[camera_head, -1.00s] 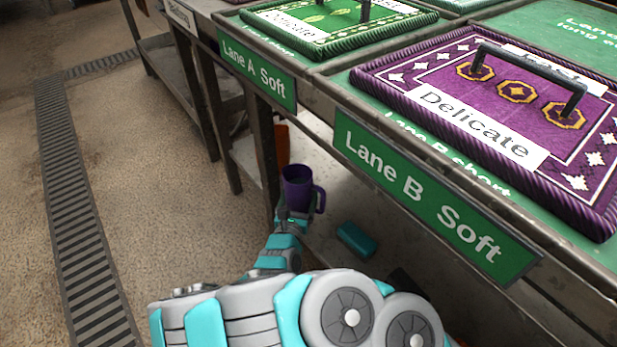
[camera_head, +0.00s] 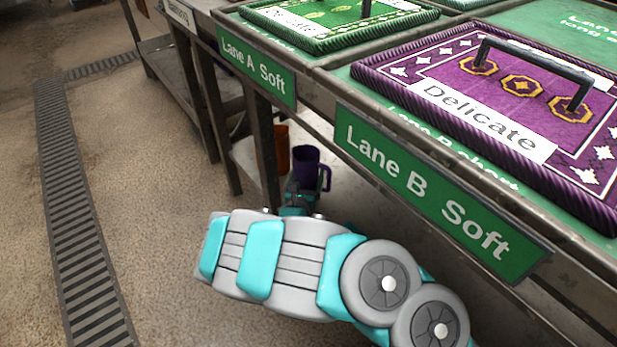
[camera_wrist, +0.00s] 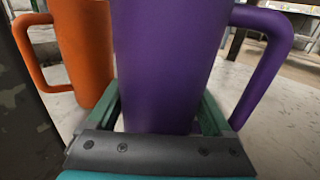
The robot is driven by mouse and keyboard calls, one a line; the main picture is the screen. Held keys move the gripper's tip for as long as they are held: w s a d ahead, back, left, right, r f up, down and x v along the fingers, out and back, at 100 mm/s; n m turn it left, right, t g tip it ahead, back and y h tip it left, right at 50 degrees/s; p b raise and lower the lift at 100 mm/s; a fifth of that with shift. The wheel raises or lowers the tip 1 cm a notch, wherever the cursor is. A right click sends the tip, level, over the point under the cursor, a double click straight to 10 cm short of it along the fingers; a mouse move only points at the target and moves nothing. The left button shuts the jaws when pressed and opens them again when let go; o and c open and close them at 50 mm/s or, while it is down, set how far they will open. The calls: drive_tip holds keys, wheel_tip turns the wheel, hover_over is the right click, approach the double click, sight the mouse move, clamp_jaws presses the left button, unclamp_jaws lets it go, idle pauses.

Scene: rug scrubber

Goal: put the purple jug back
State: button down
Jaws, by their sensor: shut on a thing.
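The purple jug (camera_head: 306,167) is upright at the lower shelf under the Lane B bench, with its handle to the right. In the wrist view the purple jug (camera_wrist: 165,65) fills the middle, between the green fingers of my gripper (camera_wrist: 165,112). My gripper is shut on its lower body. In the head view my gripper (camera_head: 300,195) is partly hidden by the jug and my arm. I cannot tell whether the jug's base touches the shelf.
An orange jug (camera_wrist: 82,50) stands close on the left; in the head view it is behind a bench leg (camera_head: 264,150). The pale lower shelf (camera_wrist: 275,135) is clear on the right. The bench edge with the Lane B Soft sign (camera_head: 425,190) overhangs above.

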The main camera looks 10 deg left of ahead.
drive_tip(key=shift+f, duration=0.85)
drive_tip(key=shift+f, duration=0.1)
unclamp_jaws()
drive_tip(key=shift+s, duration=0.35)
drive_tip(key=s, duration=0.5)
drive_tip(key=s+p, duration=0.1)
drive_tip(key=s, duration=0.4)
drive_tip(key=shift+s+a, duration=0.2)
drive_tip(key=shift+s, duration=0.2)
drive_tip(key=shift+s+d, duration=0.1)
drive_tip(key=shift+s, duration=0.2)
